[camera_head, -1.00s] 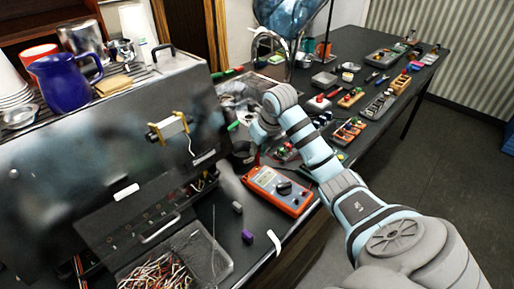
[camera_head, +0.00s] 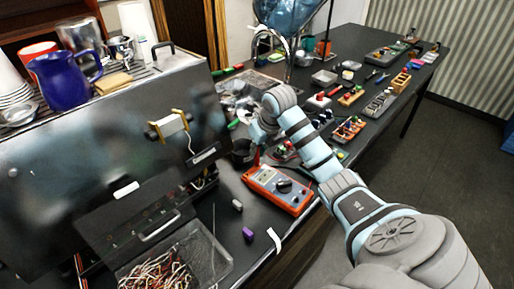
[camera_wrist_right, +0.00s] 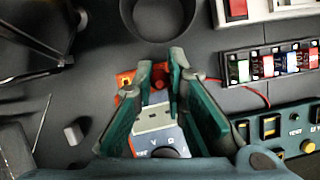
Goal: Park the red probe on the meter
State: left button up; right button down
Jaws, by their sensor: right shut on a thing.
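The orange meter (camera_head: 256,178) lies on the dark bench, with a grey face and a dark dial. In the right wrist view the meter (camera_wrist_right: 153,120) is below and between my right fingers, partly hidden by them. My right gripper (camera_head: 256,143) is over the meter's far end in the head view. In the wrist view its fingertips (camera_wrist_right: 161,72) are close together on the red probe (camera_wrist_right: 159,79), of which only a small red part shows. I cannot tell whether the probe touches the meter. My left gripper is not in view.
A dark round cup (camera_head: 242,154) stands close beside the gripper. A grey block (camera_head: 237,205) and a purple block (camera_head: 248,234) lie left of the meter. A tray of wires (camera_head: 205,250) is at the front. Modules (camera_head: 348,130) stand to the right.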

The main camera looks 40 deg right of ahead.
jog(key=shift+f, duration=0.45)
dwell(1.0)
jog(key=c, duration=1.5)
grip_release()
jog(key=shift+c, duration=0.2)
jog(key=v, duration=0.7)
jog(key=shift+s+r, duration=0.2)
jog(key=shift+r, duration=0.05)
jog(key=shift+a, duration=0.1)
